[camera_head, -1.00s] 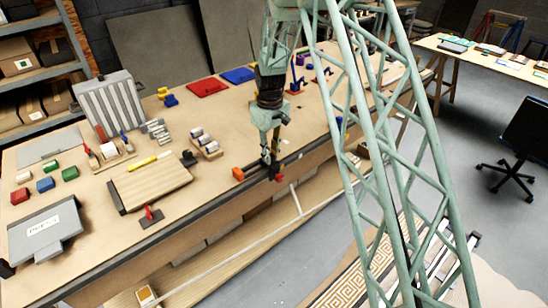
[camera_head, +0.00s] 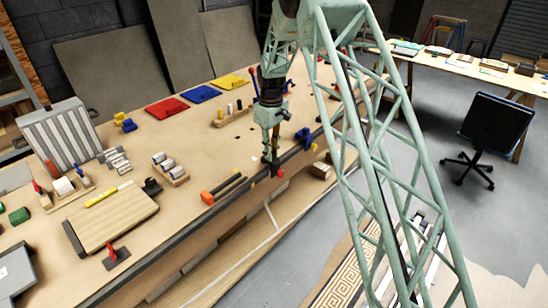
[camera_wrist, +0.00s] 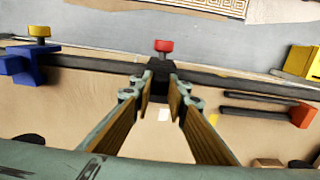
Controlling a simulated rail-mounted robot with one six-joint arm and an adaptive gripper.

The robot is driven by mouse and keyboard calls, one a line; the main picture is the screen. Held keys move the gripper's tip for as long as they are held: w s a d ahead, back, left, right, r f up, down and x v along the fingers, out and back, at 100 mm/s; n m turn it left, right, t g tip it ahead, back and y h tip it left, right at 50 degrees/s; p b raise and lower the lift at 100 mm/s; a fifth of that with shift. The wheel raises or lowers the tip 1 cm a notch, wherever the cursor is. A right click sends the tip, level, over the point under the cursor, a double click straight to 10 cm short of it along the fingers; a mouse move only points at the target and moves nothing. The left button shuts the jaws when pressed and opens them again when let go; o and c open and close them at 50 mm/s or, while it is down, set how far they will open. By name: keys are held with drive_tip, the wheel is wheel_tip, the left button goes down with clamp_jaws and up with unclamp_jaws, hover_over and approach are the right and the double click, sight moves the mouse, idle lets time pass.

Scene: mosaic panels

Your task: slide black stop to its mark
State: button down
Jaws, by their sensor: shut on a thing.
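The black stop (camera_wrist: 160,68) is a small dark block with a red knob (camera_wrist: 163,46), on the dark rail (camera_wrist: 100,62) along the table edge. My gripper (camera_wrist: 160,84) is shut on the black stop, its two fingers on either side of it. In the head view my gripper (camera_head: 271,166) is low at the table's front edge, with the red knob (camera_head: 281,173) just beyond it. The fingers largely hide the stop there. A small pale patch (camera_wrist: 163,114) shows between the fingers; I cannot tell whether it is the mark.
A blue stop (camera_wrist: 22,64) with a yellow knob (camera_wrist: 39,32) is on the rail farther along. An orange-ended tool with dark bars (camera_head: 207,198) lies on the other side. A wooden board (camera_head: 112,218) lies farther left. The rail between my gripper and the blue stop looks clear.

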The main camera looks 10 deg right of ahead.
drive_tip(key=shift+w+d, duration=0.2)
drive_tip(key=shift+d, duration=0.05)
drive_tip(key=c, duration=2.5)
unclamp_jaws()
drive_tip(key=shift+c, duration=0.2)
wheel_tip(320, 180, up, 12)
drive_tip(key=shift+s+r, duration=0.1)
drive_tip(key=shift+r, duration=0.05)
